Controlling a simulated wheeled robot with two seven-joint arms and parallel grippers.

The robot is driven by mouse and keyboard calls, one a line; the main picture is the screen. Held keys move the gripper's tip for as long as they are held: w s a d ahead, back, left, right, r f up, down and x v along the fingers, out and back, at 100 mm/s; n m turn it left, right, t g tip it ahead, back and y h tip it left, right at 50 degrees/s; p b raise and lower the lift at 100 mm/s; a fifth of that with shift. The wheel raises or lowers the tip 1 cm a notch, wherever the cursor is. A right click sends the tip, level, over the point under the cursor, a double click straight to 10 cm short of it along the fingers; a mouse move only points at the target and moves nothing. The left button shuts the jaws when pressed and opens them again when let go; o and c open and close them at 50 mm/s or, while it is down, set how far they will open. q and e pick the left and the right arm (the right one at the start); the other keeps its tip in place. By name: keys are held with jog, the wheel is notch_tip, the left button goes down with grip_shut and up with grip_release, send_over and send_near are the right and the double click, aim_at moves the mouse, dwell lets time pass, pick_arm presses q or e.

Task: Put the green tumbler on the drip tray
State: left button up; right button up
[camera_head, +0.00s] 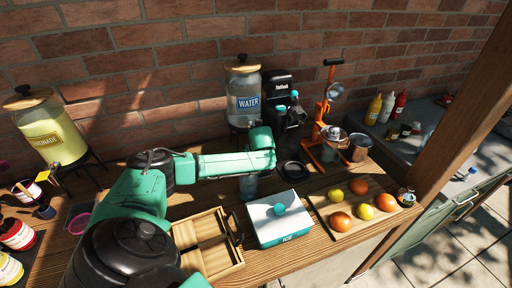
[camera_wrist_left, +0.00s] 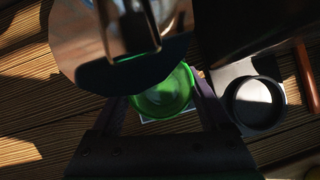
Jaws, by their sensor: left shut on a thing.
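The green tumbler (camera_wrist_left: 162,97) is seen from above in the left wrist view, between the two fingers of my left gripper (camera_wrist_left: 160,105), which is shut on it. The metal tap and round body of the water dispenser (camera_head: 244,92) loom close above the tumbler in the wrist view. A pale-edged flat patch shows under the tumbler; I cannot tell if they touch. A round black dish (camera_head: 292,170), possibly the drip tray, lies before the black coffee machine; it is right of the tumbler in the wrist view (camera_wrist_left: 256,103).
A white-lidded teal box (camera_head: 279,217) and a board with fruit (camera_head: 340,232) stand at the front right. A wooden tray (camera_head: 212,268) lies front left of the box. An orange press (camera_head: 322,130) stands right of the coffee machine (camera_head: 283,88). The lemonade dispenser (camera_head: 50,130) is far left.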

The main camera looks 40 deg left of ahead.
pick_arm(q)
jog(key=o, duration=1.2)
jog(key=shift+f, duration=0.1)
jog(key=b+v, duration=0.1)
jog(key=v, duration=1.1)
